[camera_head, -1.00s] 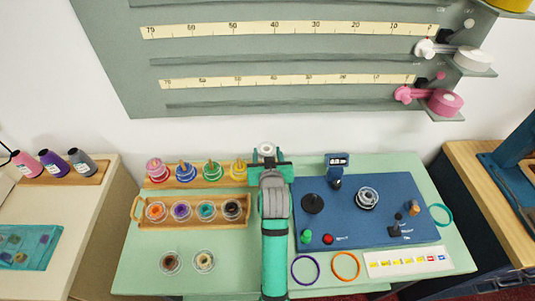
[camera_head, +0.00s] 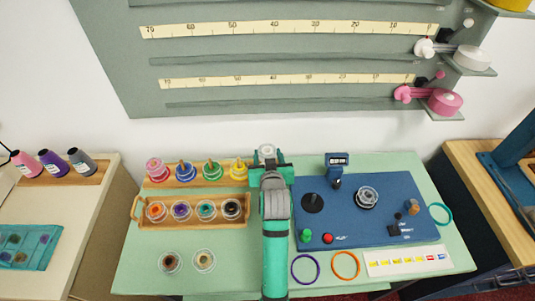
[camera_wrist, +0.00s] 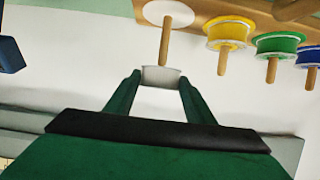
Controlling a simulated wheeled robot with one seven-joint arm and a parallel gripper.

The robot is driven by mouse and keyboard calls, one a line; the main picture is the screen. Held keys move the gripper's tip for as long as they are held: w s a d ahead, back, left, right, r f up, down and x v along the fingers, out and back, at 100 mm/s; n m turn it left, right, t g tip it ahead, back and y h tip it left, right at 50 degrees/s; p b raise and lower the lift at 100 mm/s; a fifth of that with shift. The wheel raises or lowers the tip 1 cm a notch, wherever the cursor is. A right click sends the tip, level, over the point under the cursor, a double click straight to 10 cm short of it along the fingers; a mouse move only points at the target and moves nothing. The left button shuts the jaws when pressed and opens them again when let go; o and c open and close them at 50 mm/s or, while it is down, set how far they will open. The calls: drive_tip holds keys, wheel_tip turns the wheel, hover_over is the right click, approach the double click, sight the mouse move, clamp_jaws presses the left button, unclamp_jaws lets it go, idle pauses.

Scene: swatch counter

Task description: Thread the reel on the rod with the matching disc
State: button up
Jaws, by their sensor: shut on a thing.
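My gripper (camera_wrist: 152,90) is shut on a white reel (camera_wrist: 161,75), which also shows in the head view (camera_head: 266,151) at the back of the counter. In the wrist view a bare wooden rod (camera_wrist: 165,42) rises from a white disc (camera_wrist: 168,13). The rod's free end meets the reel's edge in the picture; I cannot tell whether it has entered the hole. Beside it, rods carry a yellow reel (camera_wrist: 228,32), a green reel (camera_wrist: 276,44) and a blue reel (camera_wrist: 311,56).
A wooden tray (camera_head: 193,224) with several small reels lies in front of the row. Two loose spools lie at front left, where the green counter is otherwise clear.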

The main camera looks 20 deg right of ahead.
drive_tip(key=shift+s+d+f, duration=0.1)
drive_tip(key=shift+d+f, duration=0.05)
drive_tip(key=shift+f, duration=0.7)
drive_tip(key=o, duration=1.1)
drive_tip(key=shift+a, duration=0.2)
drive_tip(key=shift+d+r, duration=0.25)
drive_tip(key=shift+r, duration=0.65)
drive_tip(key=shift+a+r, duration=0.15)
drive_tip(key=shift+r, duration=2.5)
